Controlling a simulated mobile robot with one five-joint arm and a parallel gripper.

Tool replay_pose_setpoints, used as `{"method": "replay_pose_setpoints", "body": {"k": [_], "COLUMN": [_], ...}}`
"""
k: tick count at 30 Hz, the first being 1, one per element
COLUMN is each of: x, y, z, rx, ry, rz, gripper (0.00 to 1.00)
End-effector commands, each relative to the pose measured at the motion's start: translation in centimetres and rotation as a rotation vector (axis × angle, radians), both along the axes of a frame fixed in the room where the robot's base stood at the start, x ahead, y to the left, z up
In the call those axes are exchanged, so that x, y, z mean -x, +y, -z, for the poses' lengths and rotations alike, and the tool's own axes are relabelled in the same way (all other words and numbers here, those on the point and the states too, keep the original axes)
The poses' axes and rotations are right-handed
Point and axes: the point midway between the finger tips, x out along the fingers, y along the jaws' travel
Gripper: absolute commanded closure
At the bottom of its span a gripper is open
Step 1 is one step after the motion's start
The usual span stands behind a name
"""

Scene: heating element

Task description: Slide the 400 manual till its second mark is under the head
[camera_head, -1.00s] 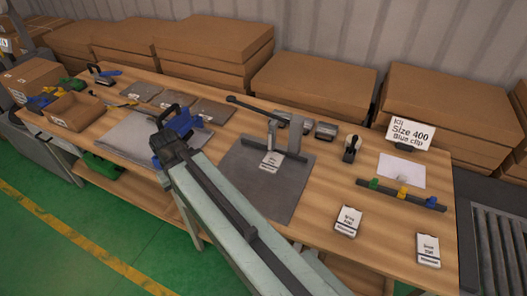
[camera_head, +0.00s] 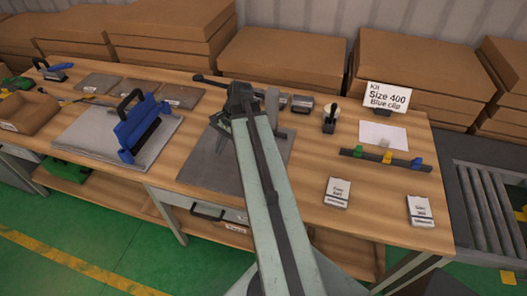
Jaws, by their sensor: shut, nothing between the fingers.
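The manual that lay on the grey mat (camera_head: 195,175) under the press is hidden behind my arm now. The press shows only in part: its lever (camera_head: 208,80) reaches left and its upright grey post (camera_head: 272,103) stands right of my arm; its head is hidden. My gripper (camera_head: 222,140) is over the mat by the press, mostly covered by my own arm, and looks shut and empty. Two white labelled manuals lie on the bench, one nearer the middle (camera_head: 337,193) and one at the right (camera_head: 420,211); their small print cannot be read surely.
A sign (camera_head: 387,97) reads "Kit Size 400 Blue clip". A dark rail (camera_head: 372,159) holds green, yellow and blue clips before a white sheet (camera_head: 383,135). Cartons stand behind. Bare wood surrounds the two manuals.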

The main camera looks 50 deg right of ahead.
Motion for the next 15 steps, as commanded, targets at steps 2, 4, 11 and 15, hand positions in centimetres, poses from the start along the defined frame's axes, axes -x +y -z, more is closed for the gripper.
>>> {"method": "replay_pose_setpoints", "body": {"k": [2,4,11,15], "x": [2.3,4.7,12.5,14.6], "y": [-6.3,-11.0,-21.4,-23.5], "z": [2.0,2.4,2.4,2.1], "rx": [-0.111,-0.215,-0.505,-0.583], "ry": [0.007,0.012,0.010,0.008], "rz": [0.296,0.539,1.089,1.207], "gripper": [1.00,1.00,1.00,1.00]}}
